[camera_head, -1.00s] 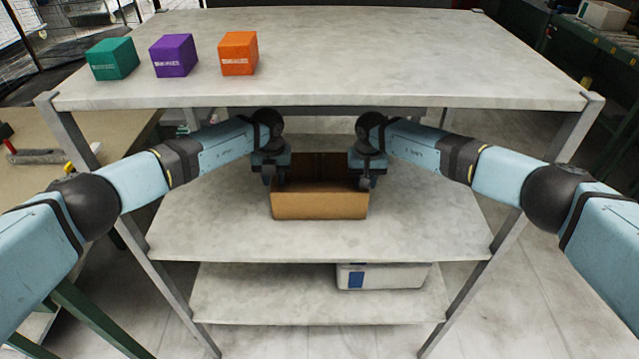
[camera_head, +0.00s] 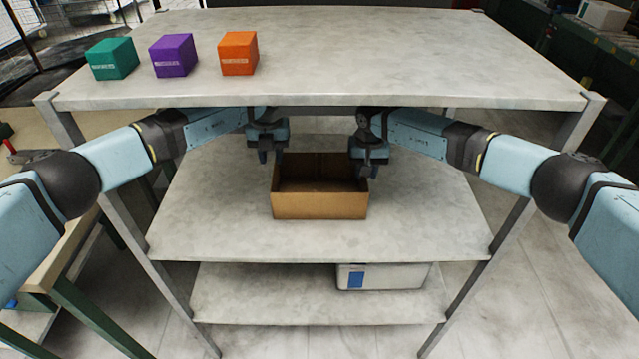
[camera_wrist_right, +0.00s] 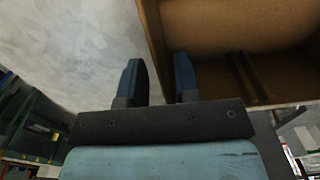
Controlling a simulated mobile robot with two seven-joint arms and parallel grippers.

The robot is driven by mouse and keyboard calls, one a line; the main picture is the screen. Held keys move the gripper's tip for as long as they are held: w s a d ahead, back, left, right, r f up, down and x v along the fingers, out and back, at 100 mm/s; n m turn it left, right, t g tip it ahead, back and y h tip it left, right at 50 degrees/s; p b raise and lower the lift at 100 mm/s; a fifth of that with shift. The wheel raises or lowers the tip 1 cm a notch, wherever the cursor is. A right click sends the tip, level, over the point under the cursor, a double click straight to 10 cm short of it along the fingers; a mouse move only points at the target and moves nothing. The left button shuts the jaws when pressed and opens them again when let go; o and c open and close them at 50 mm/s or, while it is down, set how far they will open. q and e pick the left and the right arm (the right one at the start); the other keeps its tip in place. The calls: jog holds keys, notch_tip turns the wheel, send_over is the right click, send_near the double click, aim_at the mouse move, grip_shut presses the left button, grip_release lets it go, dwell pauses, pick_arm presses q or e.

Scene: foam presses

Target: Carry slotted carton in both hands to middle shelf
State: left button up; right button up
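The slotted carton (camera_head: 320,205), an open-topped brown box, sits upright on the middle shelf (camera_head: 220,225). In the wrist view, its inside (camera_wrist_right: 235,30) shows with low slotted strips. My left gripper (camera_head: 270,157) is above and left of the carton's left wall, apart from it, with its fingers spread and empty. My right gripper (camera_head: 363,172) is at the carton's right wall. In the wrist view, the right fingers (camera_wrist_right: 158,82) are apart, with the wall's edge in line with the gap between them. I cannot tell whether they touch the wall.
The top shelf (camera_head: 400,60) overhangs both forearms and holds a green box (camera_head: 112,60), a purple box (camera_head: 174,56) and an orange box (camera_head: 238,54). A grey-white bin (camera_head: 385,276) lies on the bottom shelf. The middle shelf is clear around the carton.

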notch_tip(320, 180, up, 4)
jog(key=shift+r, duration=0.15)
dwell(0.3)
